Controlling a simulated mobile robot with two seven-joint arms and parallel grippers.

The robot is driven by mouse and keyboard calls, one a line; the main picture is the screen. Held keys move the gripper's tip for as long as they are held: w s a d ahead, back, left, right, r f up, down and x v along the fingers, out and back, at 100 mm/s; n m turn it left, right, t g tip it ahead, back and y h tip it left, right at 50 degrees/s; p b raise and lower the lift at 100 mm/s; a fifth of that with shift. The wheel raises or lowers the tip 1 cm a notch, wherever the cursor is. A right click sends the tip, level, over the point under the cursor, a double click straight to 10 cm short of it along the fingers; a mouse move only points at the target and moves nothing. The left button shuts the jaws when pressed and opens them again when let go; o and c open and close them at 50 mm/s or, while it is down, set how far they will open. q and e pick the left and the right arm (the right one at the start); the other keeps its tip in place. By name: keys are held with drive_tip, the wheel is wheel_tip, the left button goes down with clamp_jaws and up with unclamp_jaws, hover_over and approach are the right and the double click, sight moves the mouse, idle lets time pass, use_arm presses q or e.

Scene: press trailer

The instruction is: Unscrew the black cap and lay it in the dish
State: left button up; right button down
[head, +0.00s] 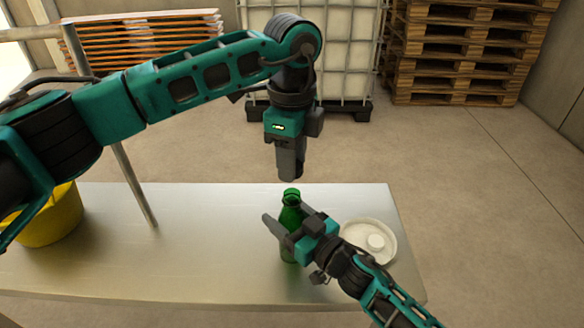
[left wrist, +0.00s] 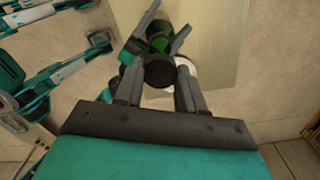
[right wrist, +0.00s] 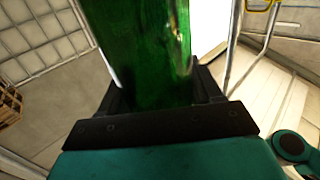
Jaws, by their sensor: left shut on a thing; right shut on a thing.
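A green bottle (head: 291,215) stands upright on the metal table, and its bare mouth shows in the head view. My right gripper (head: 285,228) is shut around the bottle's body; the green glass (right wrist: 145,50) fills the space between its fingers in the right wrist view. My left gripper (head: 291,176) points down just above the bottle's mouth. It is shut on the black cap (left wrist: 159,71), which sits between its fingers in the left wrist view, apart from the bottle. A round white dish (head: 351,229) lies to the right of the bottle, partly behind my right arm.
A yellow bucket (head: 52,222) stands at the table's left, near a metal post (head: 133,185). The table (head: 190,235) is clear between post and bottle. Pallets (head: 460,50) and a white caged tank (head: 348,50) stand behind.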

drive_tip(key=shift+c, duration=0.6)
unclamp_jaws()
drive_tip(key=shift+s+d, duration=0.1)
use_arm(q)
wheel_tip(320, 180, up, 2)
drive_tip(key=shift+p, duration=1.05)
use_arm(e)
drive_tip(key=v, duration=1.1)
drive_tip(key=shift+s+d, duration=0.25)
drive_tip(key=shift+s, duration=0.05)
